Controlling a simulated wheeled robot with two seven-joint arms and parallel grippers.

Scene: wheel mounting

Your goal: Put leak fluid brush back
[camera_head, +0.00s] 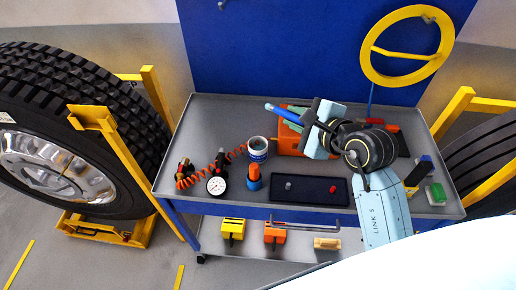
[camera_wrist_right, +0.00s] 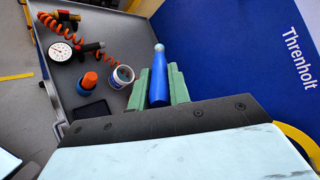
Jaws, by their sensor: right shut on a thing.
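My right gripper (camera_head: 296,117) is above the back middle of the grey workbench (camera_head: 215,110). Its green finger pads are shut on a blue, rod-shaped handle, which I take to be the leak fluid brush (camera_head: 275,109). In the right wrist view the brush (camera_wrist_right: 159,85) lies between the green pads, its light grey end pointing away from the gripper. No bristles can be made out. A white and blue pot (camera_head: 257,149), open at the top, stands in front of the gripper and to its left; it also shows in the right wrist view (camera_wrist_right: 122,76). My left gripper is not in view.
An orange box (camera_head: 287,142) is below the gripper. An orange-and-blue item (camera_head: 253,178), a dark tray (camera_head: 309,190), and a gauge (camera_head: 217,185) with coiled orange hose are on the bench. A blue panel (camera_head: 300,50) rises behind. A tyre (camera_head: 75,90) stands left.

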